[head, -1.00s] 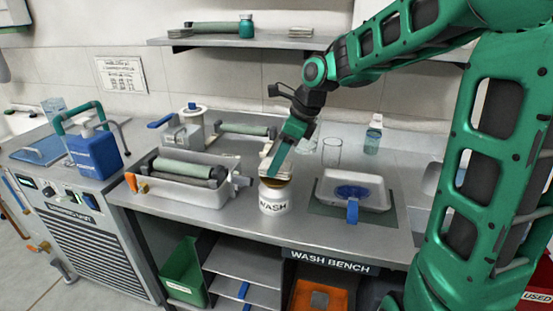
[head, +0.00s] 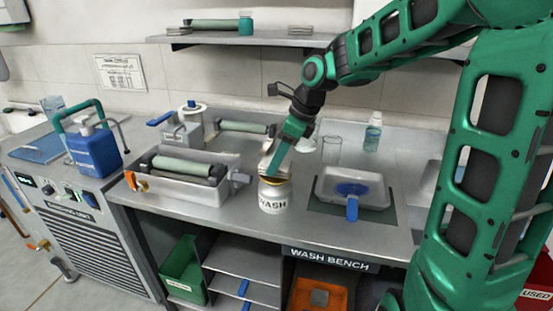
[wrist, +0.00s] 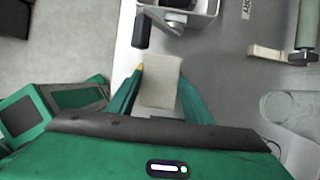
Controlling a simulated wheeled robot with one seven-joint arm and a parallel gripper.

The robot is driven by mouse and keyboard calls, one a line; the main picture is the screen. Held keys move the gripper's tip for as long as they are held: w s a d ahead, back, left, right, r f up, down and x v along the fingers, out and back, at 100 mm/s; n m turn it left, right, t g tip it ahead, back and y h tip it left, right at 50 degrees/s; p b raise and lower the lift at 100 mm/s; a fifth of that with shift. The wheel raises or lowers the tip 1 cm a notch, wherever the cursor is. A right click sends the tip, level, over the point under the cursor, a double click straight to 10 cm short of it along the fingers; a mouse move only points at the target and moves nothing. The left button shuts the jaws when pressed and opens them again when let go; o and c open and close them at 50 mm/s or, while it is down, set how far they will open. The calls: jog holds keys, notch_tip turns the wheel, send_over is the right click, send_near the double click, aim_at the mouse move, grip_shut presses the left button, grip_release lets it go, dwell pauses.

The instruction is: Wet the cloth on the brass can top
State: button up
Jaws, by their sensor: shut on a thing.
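The white can marked WASH (head: 273,203) stands upright near the bench's front edge, its brass top (head: 284,181) partly hidden by my gripper. My gripper (head: 268,166) is right above the can, pointing down. It is shut on a pale beige cloth (wrist: 160,84), which shows as a folded pad between the two green fingers in the wrist view. A small yellow bit, likely the brass top (wrist: 140,67), shows beside the left fingertip. I cannot tell whether the cloth touches the top.
A white tray with a blue-handled tool (head: 351,190) stands right of the can. A grey basin with rollers (head: 180,185) is to the left. A glass beaker (head: 331,151) and a clear bottle (head: 373,132) stand behind. A shelf (head: 240,40) spans above.

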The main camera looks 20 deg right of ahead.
jog(key=shift+f, duration=0.85)
dwell(1.1)
jog(key=shift+r, duration=3.5)
